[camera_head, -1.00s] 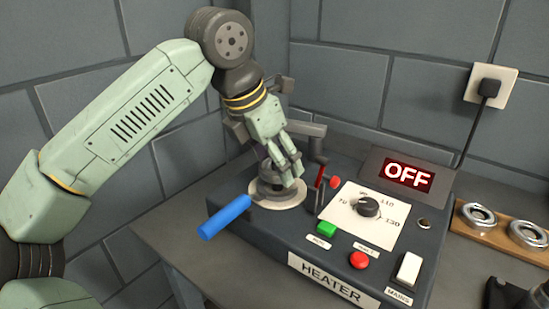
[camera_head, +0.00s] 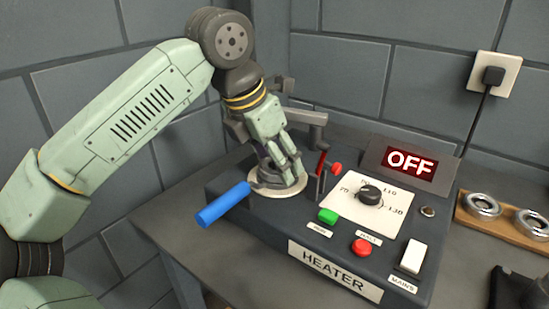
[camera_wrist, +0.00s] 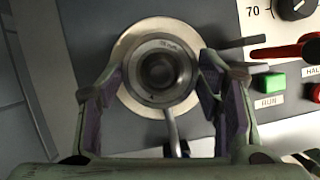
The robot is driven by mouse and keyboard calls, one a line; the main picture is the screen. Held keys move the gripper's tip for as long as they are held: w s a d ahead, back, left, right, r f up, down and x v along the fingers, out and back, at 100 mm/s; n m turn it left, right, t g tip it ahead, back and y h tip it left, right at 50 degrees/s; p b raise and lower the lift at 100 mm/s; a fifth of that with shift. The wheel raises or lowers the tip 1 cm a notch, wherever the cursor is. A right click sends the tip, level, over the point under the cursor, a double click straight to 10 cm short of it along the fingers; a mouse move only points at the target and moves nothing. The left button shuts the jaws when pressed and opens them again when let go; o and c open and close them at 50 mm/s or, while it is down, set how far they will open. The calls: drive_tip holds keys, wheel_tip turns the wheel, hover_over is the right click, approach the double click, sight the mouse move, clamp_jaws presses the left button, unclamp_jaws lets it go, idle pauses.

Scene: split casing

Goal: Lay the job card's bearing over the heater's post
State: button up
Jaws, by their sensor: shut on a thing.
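My gripper (camera_head: 283,178) points down over the pale round plate (camera_head: 276,194) on the heater (camera_head: 255,222). In the wrist view its two fingers are shut on the sides of a grey ring bearing (camera_wrist: 137,88). The bearing has small lettering, too small to read. It sits over the plate's middle, and a dark round centre (camera_wrist: 160,70) shows through its bore, in line with the post. I cannot tell how far down the post it lies. In the head view my fingers mostly hide bearing and post. The job card is not in view.
A blue handle (camera_head: 223,204) sticks out left of the plate. The dial (camera_head: 369,195), green button (camera_head: 328,215) and red button (camera_head: 361,247) lie farther right. The display (camera_head: 409,164) reads OFF. Other bearings (camera_head: 482,206) lie on a wooden board.

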drive_tip(key=o, duration=1.5)
wheel_tip(320, 180, up, 10)
drive_tip(key=p, duration=0.7)
drive_tip(key=shift+r, duration=0.15)
drive_tip(key=v, duration=1.2)
